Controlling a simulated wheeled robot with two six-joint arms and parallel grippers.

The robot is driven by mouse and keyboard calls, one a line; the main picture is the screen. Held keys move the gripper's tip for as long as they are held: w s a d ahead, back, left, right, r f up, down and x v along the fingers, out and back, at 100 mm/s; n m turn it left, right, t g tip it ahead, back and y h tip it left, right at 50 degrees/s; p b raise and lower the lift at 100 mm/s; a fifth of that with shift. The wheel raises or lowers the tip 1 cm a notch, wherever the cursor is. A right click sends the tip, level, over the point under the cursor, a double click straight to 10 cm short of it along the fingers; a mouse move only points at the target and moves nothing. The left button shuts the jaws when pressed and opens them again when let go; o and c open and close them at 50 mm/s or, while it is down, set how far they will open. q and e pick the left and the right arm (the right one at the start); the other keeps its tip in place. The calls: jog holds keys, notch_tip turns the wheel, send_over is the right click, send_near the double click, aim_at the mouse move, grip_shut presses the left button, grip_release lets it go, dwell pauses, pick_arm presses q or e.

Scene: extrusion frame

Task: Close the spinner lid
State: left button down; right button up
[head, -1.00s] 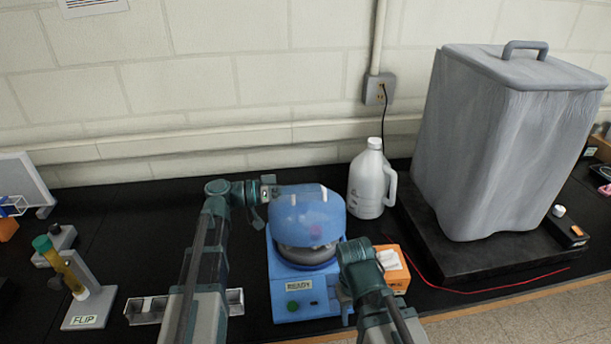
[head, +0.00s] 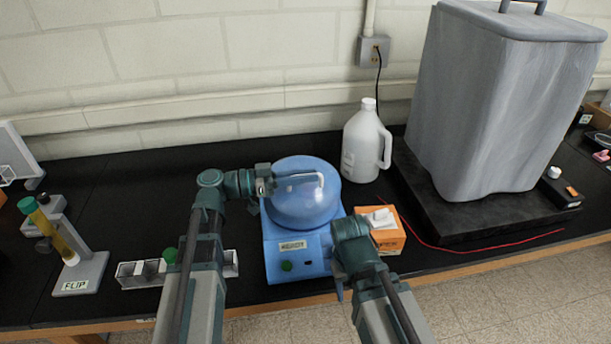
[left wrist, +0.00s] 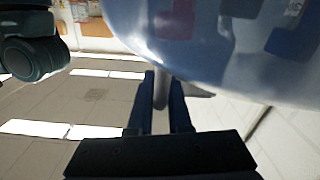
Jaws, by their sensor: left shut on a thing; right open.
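The blue spinner (head: 306,268) stands on the black bench, with a label and a green button on its front. Its domed lid (head: 300,212) lies down over the top, roughly level; I cannot tell whether it is fully seated. A pale handle (head: 319,179) is on the lid. My left gripper (left wrist: 161,98) is shut on the handle, seen between its fingers in the left wrist view, where the lid's shiny blue surface (left wrist: 190,45) fills the top. My right gripper (head: 341,284) is open and empty at the spinner's front right corner, its fingers mostly hidden by its wrist.
An orange box (head: 381,229) stands just right of the spinner. A white jug (head: 362,147) is behind it. A large grey covered container (head: 500,110) fills the right. A tube rack (head: 140,272) and a tilted tube stand (head: 85,270) are at left.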

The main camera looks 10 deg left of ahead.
pick_arm(q)
jog(key=shift+s+f, duration=0.2)
jog(key=shift+f, duration=0.05)
jog(key=c, duration=0.9)
grip_release()
jog(key=shift+r, duration=0.1)
jog(key=v, duration=1.3)
jog(key=shift+s+a, duration=0.1)
jog(key=shift+a, duration=0.25)
